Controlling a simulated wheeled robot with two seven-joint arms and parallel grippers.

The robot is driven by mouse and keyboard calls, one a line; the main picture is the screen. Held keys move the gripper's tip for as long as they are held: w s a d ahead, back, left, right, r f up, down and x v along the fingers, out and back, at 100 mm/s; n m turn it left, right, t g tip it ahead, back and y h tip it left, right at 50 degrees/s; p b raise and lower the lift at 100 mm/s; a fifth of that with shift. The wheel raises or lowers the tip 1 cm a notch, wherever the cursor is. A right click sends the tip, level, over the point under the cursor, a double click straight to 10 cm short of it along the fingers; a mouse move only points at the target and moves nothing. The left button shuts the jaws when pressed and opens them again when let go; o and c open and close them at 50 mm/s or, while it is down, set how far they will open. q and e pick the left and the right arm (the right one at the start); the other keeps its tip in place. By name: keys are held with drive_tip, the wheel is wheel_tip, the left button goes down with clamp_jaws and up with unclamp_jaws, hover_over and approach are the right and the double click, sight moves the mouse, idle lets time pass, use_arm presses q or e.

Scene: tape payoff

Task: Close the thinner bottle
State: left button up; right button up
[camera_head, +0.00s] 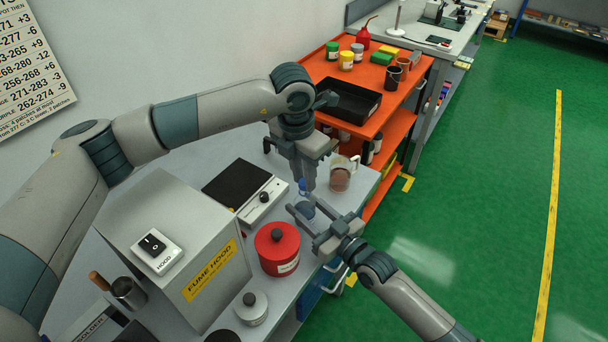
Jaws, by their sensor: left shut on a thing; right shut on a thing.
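My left gripper (304,183) points down over the bench and is shut on a small blue item (302,187), which looks like a cap; the fingers hide much of it. Just below it, my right gripper (304,205) reaches in from the lower right and is shut around a small blue-grey bottle (306,211), which I take for the thinner bottle. The fingers cover part of the bottle. The blue item is above the bottle's top; I cannot tell whether they touch.
A glass beaker of brownish liquid (341,176) stands close behind the grippers. A red pot (277,248), a hotplate (246,190) and a fume hood box (178,250) stand on the bench. An orange cart (388,112) with a black tray (349,106) is beyond.

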use_arm(q)
drive_tip(key=shift+f, duration=0.6)
idle(0.4)
